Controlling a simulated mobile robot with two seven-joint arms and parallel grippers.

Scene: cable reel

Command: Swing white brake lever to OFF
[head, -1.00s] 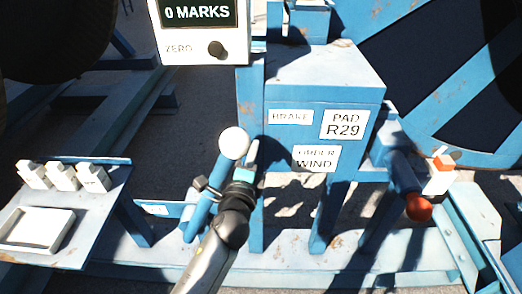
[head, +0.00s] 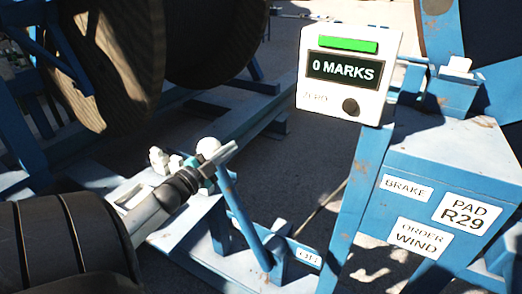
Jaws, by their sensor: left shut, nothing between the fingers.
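The brake lever is a blue bar (head: 241,212) with a white ball knob (head: 208,147) on top. It leans to the left in the head view, its foot on the blue frame. A small white label (head: 308,258) sits right of its foot; its lettering is too small to read surely. My left gripper (head: 229,151) comes in from the lower left and is shut and empty. Its fingers lie just below and right of the knob, across the top of the bar; I cannot tell whether they touch. My right gripper is not in view.
A white counter box (head: 346,102) reading 0 MARKS stands behind to the right. A blue cabinet (head: 432,155) with BRAKE, PAD R29 and ORDER WIND labels is at right. A tray shelf lies behind my left arm. Large reels stand at upper left.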

